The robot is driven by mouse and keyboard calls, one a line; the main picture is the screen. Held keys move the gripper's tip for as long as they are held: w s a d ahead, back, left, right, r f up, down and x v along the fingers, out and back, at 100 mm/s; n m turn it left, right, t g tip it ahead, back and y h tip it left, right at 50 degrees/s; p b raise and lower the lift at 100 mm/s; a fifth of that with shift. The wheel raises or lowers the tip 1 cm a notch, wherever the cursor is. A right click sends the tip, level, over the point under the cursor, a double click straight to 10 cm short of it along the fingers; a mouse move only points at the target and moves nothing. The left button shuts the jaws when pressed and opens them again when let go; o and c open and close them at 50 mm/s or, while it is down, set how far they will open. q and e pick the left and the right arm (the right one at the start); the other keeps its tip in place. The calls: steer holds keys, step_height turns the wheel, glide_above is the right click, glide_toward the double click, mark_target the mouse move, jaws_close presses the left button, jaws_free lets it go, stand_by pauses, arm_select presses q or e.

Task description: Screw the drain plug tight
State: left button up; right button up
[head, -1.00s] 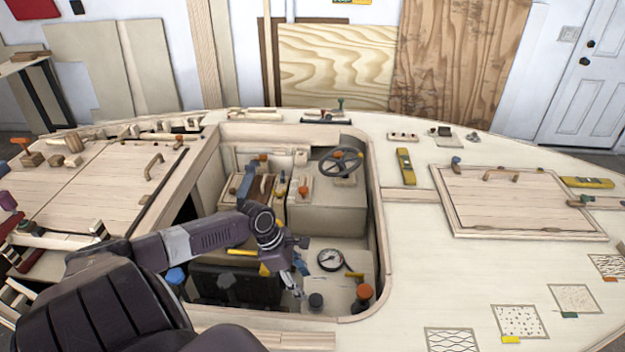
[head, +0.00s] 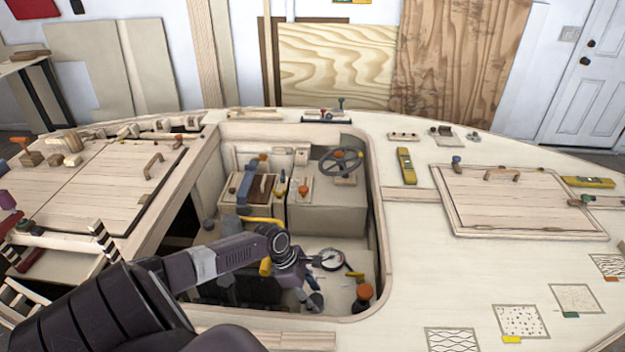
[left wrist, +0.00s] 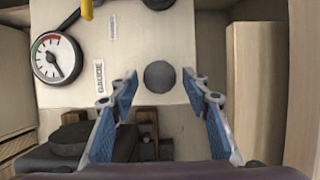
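A dark grey round knob (left wrist: 159,75), which looks like the drain plug, stands on a pale panel in the left wrist view. It also shows low in the cockpit well in the head view (head: 316,301). My left gripper (left wrist: 160,80) is open, with one blue-grey finger on each side of the knob. Gaps show between the knob and both fingertips, so it is not gripped. In the head view my left gripper (head: 308,298) points down into the well at the knob. The knob's threads and seat are hidden. My right gripper is not in view.
A round gauge (head: 331,260) and an orange-topped knob (head: 363,294) stand near the knob. The well's rim (head: 378,240) and a wooden wall (left wrist: 254,95) bound the right side.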

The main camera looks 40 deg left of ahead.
arm_select(q)
steer(key=c, duration=0.8)
steer(key=shift+c, duration=0.2)
